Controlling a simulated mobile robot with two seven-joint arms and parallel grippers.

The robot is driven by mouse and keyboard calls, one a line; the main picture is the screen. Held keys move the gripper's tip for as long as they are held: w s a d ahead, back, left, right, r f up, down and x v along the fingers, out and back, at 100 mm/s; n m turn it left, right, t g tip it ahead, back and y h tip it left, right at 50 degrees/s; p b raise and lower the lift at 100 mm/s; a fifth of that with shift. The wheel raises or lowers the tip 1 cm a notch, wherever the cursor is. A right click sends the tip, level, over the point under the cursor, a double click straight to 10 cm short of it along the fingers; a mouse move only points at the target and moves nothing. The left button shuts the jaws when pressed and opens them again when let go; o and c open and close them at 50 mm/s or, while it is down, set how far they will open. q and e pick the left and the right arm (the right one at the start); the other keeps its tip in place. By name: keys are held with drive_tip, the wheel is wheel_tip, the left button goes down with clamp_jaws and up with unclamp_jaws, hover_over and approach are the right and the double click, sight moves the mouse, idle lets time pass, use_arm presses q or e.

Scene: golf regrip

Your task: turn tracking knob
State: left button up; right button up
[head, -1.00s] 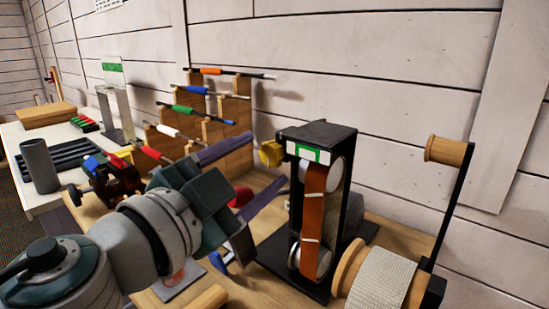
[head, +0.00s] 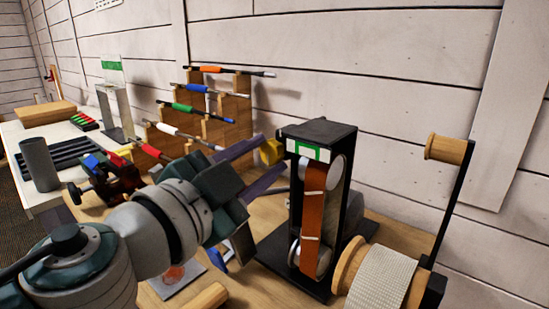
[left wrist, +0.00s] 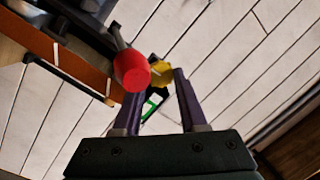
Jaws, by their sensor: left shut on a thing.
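The belt sander (head: 322,132) has a black housing and an orange belt (head: 313,215) over pale rollers. A yellow knob (head: 271,151) sticks out from its upper left side. My left gripper (head: 272,156) has its purple fingers on either side of this knob and is shut on it. In the left wrist view the yellow knob (left wrist: 161,72) shows between the fingertips, partly behind a red knob (left wrist: 131,70) on a dark lever. The red knob is hidden by my arm in the head view. My right gripper is not in view.
A stepped wooden rack (head: 228,128) holds several coloured grips behind my left arm. A roll of pale tape (head: 382,283) and an upright arm with a wooden spool (head: 449,150) stand right of the sander. A small vise (head: 113,178) sits at left.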

use_arm(q)
clamp_jaws()
drive_tip(key=shift+f+m+b, duration=0.15)
drive_tip(key=shift+m+b, duration=0.45)
drive_tip(key=shift+m, duration=0.1)
drive_tip(key=o, duration=1)
unclamp_jaws()
drive_tip(key=shift+s, duration=0.1)
drive_tip(key=b+v, duration=0.1)
drive_tip(key=v, duration=0.8)
drive_tip(key=shift+s+a, duration=0.25)
drive_tip(key=shift+s, duration=0.1)
